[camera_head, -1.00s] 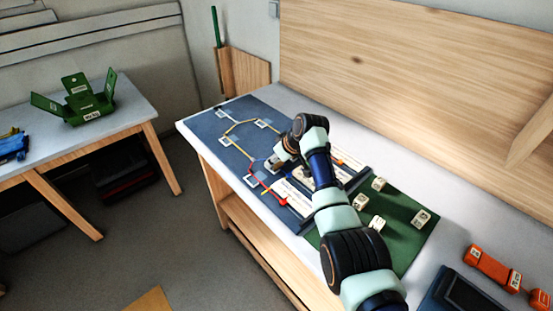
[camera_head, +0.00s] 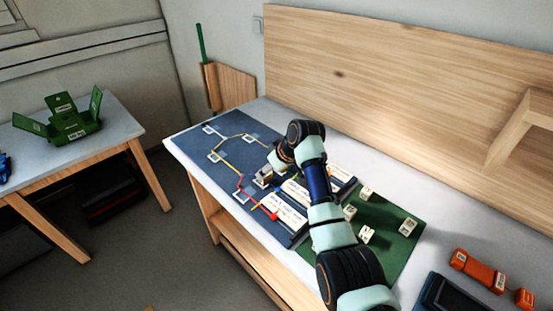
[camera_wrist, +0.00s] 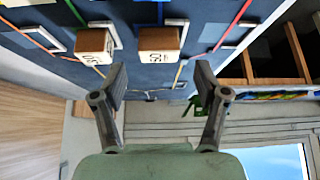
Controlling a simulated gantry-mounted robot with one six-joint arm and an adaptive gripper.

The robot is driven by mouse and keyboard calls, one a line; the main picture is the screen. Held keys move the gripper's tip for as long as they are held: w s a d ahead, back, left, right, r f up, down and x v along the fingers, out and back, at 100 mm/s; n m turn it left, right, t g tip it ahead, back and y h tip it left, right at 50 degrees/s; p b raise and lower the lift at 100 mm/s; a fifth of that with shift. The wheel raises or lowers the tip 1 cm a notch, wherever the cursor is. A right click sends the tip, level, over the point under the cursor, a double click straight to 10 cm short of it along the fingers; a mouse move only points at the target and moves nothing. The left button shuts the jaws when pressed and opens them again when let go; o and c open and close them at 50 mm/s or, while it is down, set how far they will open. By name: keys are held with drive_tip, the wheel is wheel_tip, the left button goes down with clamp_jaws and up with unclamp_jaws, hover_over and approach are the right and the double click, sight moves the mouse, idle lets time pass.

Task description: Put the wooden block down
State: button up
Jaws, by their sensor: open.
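In the wrist view two wooden blocks with dark-marked pale faces are on the dark blue board. One block (camera_wrist: 159,44) is in line with the gap between my fingers, beyond the fingertips; the other block (camera_wrist: 94,45) is to its left. Both are beside or over white-framed slots; exact seating is unclear. My gripper (camera_wrist: 160,84) is open with nothing between its fingers. In the head view my gripper (camera_head: 270,172) is low over the board (camera_head: 226,165), partly hidden by my wrist, with a pale block (camera_head: 263,171) at its end.
White label strips (camera_head: 291,190) lie on dark racks at the board's right. A green mat (camera_head: 395,245) holds several blocks. An orange handset (camera_head: 478,268) and a dark tray (camera_head: 450,293) lie front right. A green open box (camera_head: 72,125) stands on another table at left.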

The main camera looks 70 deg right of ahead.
drive_tip(key=p+v, duration=0.1)
drive_tip(key=v, duration=0.6)
drive_tip(key=shift+s+r, duration=0.15)
drive_tip(key=shift+r, duration=0.1)
drive_tip(key=w+a+f+n+t, duration=0.1)
drive_tip(key=w+a, duration=0.3)
drive_tip(key=a, duration=0.5)
drive_tip(key=w+a+f+t, duration=0.15)
drive_tip(key=w+a, duration=0.25)
drive_tip(key=a, duration=0.5)
drive_tip(key=w+a+f+n, duration=0.15)
drive_tip(key=w+a, duration=0.25)
drive_tip(key=a, duration=0.5)
drive_tip(key=s+a+r+t+y, duration=0.1)
drive_tip(key=s+a, duration=0.2)
drive_tip(key=a, duration=0.6)
drive_tip(key=s+a+r+n+t, duration=0.15)
drive_tip(key=s+a, duration=0.25)
drive_tip(key=a, duration=0.4)
drive_tip(key=s+a+r+t+y, duration=0.1)
drive_tip(key=s+a, duration=0.2)
drive_tip(key=a, duration=0.6)
wheel_tip(320, 180, up, 34)
drive_tip(key=p, duration=3.4)
drive_tip(key=shift+t, duration=0.3)
